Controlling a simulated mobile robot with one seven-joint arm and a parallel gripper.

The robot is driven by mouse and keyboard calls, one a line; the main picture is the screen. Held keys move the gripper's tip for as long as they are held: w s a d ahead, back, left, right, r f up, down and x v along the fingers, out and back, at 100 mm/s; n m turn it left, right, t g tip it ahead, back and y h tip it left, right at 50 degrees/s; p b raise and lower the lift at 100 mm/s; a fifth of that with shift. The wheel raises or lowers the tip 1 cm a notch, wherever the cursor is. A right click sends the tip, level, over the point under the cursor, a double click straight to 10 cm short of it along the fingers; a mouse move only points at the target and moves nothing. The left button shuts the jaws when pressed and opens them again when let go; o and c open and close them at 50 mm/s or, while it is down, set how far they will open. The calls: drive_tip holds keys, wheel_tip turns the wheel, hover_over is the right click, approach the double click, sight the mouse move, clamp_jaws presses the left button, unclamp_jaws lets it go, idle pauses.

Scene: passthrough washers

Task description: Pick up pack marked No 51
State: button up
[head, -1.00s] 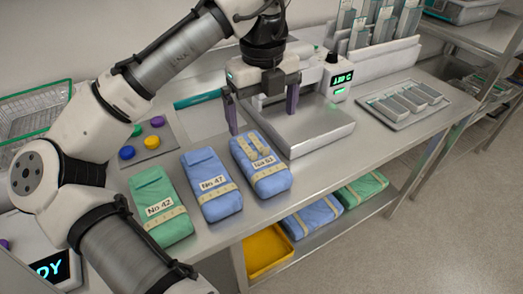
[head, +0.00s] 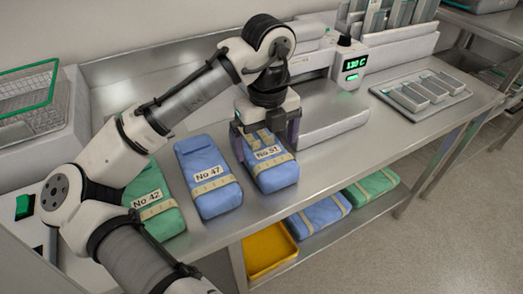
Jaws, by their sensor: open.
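The pack marked No 51 (head: 275,174) is a blue wrapped bundle with a cream tape band and a white label, lying on the steel table. My gripper (head: 265,140) is open and low over the far part of this pack, pointing down. One finger shows at the pack's left side and one at its right. I cannot tell whether they touch it. The gripper body hides the pack's far end. A blue pack marked No 47 (head: 209,180) lies just left of it. A green pack marked No 42 (head: 160,218) lies further left, partly behind my arm.
A heat sealer (head: 350,66) reading 130 C stands behind on the right, its flat steel plate (head: 325,118) close beside the gripper. A tray (head: 420,92) of metal boxes lies further right. The shelf below holds a yellow tray (head: 268,256) and more packs (head: 318,216).

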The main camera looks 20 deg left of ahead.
sight(268, 152)
wheel_tip(268, 152, down, 5)
drive_tip(key=shift+d+p, duration=0.1)
drive_tip(key=shift+p, duration=0.2)
drive_tip(key=c, duration=1.2)
drive_tip(key=shift+r, duration=0.1)
